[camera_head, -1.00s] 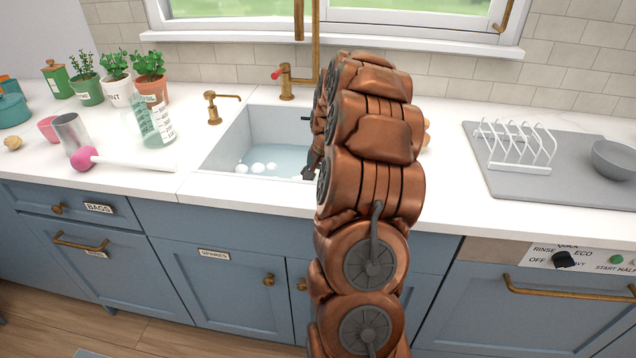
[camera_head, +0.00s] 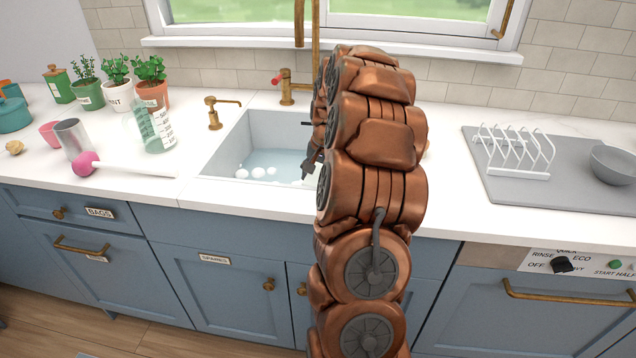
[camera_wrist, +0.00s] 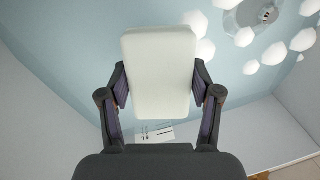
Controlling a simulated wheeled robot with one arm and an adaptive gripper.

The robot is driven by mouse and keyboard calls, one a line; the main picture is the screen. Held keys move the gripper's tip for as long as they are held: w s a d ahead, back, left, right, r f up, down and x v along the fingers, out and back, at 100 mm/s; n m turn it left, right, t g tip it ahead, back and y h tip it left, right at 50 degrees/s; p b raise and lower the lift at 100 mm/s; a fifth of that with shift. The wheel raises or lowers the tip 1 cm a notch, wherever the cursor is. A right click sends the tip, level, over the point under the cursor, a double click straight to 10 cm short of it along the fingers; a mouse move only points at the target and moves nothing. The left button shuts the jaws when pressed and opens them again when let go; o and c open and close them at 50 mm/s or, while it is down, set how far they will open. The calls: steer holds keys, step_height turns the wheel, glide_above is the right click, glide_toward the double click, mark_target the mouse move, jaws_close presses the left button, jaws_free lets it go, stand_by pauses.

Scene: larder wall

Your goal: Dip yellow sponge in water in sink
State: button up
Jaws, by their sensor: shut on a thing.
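My gripper (camera_wrist: 159,88) is shut on a pale, off-white rectangular block (camera_wrist: 158,60), which looks like a sponge; no clear yellow shows on it. Its two fingers press on the block's left and right sides in the wrist view. In the head view my gripper (camera_head: 311,163) is low inside the sink (camera_head: 228,150), partly hidden by my arm, and the block is hidden. Pale blue water (camera_head: 275,158) lies in the sink, and it shows behind the block in the wrist view (camera_wrist: 85,45). I cannot tell whether the block touches the water.
White foam-like blobs (camera_wrist: 205,48) lie around the drain (camera_wrist: 262,14). A brass tap (camera_head: 299,25) rises behind the sink. A white rack (camera_head: 512,150) and grey bowl (camera_head: 612,163) are right.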

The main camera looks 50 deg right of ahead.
mark_target(317, 175)
step_height(317, 175, up, 16)
steer(key=p, duration=0.4)
stand_by(0.8)
steer(key=shift+a+r, duration=0.1)
stand_by(0.8)
